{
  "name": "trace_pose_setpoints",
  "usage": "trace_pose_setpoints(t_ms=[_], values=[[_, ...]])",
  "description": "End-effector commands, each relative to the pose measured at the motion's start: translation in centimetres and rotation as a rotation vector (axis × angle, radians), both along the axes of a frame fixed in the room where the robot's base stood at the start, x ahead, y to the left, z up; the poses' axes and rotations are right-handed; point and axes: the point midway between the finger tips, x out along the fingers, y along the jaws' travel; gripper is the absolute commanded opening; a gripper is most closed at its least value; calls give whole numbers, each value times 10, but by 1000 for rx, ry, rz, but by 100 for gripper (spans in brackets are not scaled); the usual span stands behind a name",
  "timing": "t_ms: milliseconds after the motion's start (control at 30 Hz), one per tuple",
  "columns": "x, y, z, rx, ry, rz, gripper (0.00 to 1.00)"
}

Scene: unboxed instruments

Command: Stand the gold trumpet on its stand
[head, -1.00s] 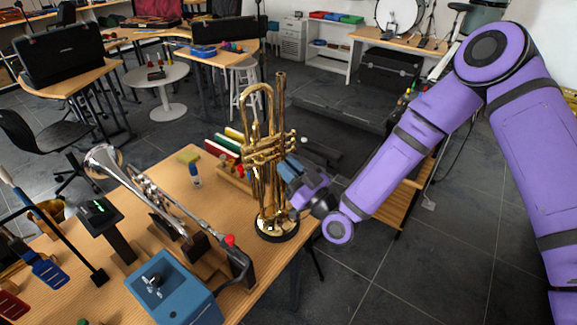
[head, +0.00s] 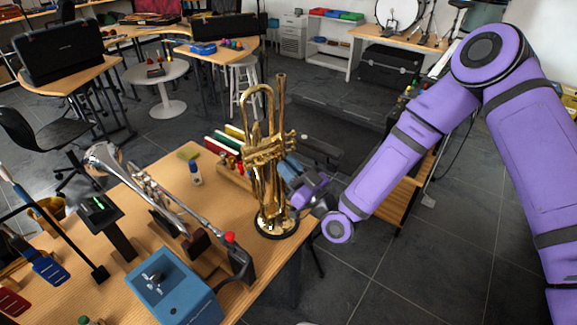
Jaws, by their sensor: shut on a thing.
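The gold trumpet (head: 264,160) stands upright in the head view, bell down and mouthpiece end up, near the right edge of the wooden table. Its bell is at a round black stand base (head: 278,233); whether the bell rests fully on it I cannot tell. My gripper (head: 288,176) reaches in from the right at the trumpet's valve section and is shut on it. The fingertips are partly hidden by the trumpet.
A blue box (head: 172,288) sits at the front. A small bottle (head: 195,173) and a rack of coloured books (head: 228,143) stand behind. The table's right edge is close to the stand.

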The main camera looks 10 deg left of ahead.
Motion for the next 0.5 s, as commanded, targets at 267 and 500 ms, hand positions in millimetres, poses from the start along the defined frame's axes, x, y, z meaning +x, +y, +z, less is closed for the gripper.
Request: trace_pose_setpoints(t_ms=[267, 500], values=[[0, 0, 0, 2, -1, 0, 43], [-2, -4, -3, -3, 1, 0, 43]])
